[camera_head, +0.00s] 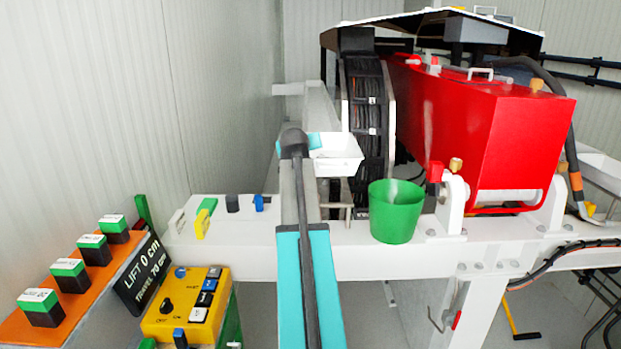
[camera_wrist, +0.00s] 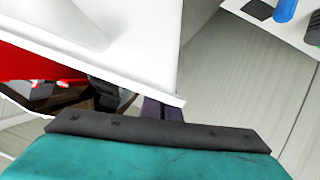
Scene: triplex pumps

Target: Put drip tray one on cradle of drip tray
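A white, open-topped drip tray (camera_head: 338,157) shows in the head view, just right of the end of my arm. My gripper (camera_head: 315,141), turquoise, is at the tray's left rim and partly hidden behind my dark wrist. A grey metal bracket with thin legs (camera_head: 342,211), possibly the cradle, is below the tray on the white frame; I cannot tell whether they touch. In the wrist view, a turquoise finger with a dark pad (camera_wrist: 155,132) is close to a large white surface (camera_wrist: 120,45), possibly the tray. The other finger is not clear, so the grip cannot be judged.
A green bucket (camera_head: 396,211) stands right of the bracket on the white frame (camera_head: 375,262). A red pump housing (camera_head: 480,125) is behind it. A black cable drum (camera_head: 368,110) rises behind the tray. A yellow control box (camera_head: 187,305) is at lower left.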

